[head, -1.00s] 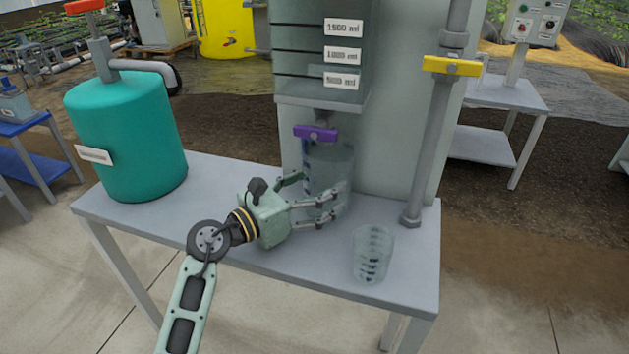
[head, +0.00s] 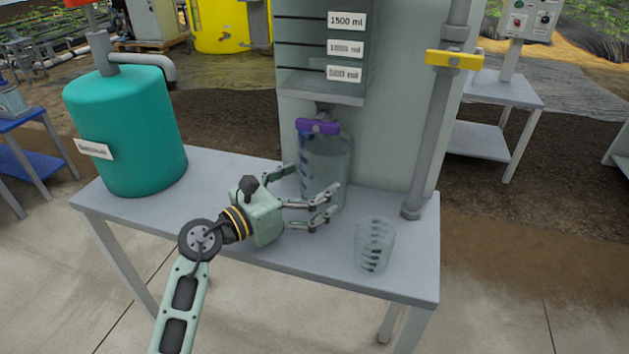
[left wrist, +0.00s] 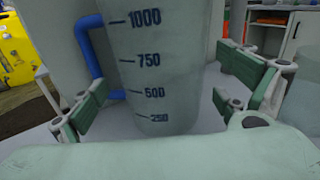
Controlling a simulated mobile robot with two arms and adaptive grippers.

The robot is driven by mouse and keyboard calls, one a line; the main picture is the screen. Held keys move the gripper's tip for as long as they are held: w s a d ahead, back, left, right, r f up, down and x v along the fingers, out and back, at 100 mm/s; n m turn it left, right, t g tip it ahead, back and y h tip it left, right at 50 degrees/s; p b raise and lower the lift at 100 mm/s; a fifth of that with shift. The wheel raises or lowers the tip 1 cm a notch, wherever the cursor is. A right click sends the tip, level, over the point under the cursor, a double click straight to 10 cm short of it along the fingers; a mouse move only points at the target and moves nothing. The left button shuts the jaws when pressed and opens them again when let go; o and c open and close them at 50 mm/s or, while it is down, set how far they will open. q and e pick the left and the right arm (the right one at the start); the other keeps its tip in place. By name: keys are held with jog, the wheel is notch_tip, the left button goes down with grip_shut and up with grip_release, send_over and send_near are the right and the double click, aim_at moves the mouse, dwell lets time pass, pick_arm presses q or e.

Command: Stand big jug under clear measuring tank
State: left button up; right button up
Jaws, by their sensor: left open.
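The big jug (head: 328,165) is clear, with dark graduation marks, and stands upright on the grey bench. Its blue handle (left wrist: 92,58) and the marks on its wall (left wrist: 160,75) show in the left wrist view. The clear measuring tank (head: 310,60) is above it, with a purple valve handle (head: 318,126) at its outlet over the jug's top. My left gripper (head: 308,190) is open, its fingers on either side of the jug's lower part. The pads look apart from the wall, though the right-hand gap is hard to judge. My right gripper is out of view.
A smaller clear cup (head: 374,246) stands on the bench (head: 220,175) to the right of my gripper. A teal tank (head: 128,135) stands at the bench's left end. A grey pipe with a yellow handle (head: 454,60) rises at the right.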

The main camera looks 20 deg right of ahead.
pick_arm(q)
jog(key=v, duration=0.9)
jog(key=shift+s+a+f, duration=0.1)
jog(key=shift+a, duration=0.3)
jog(key=shift+s+a, duration=0.25)
jog(key=shift+a, duration=0.2)
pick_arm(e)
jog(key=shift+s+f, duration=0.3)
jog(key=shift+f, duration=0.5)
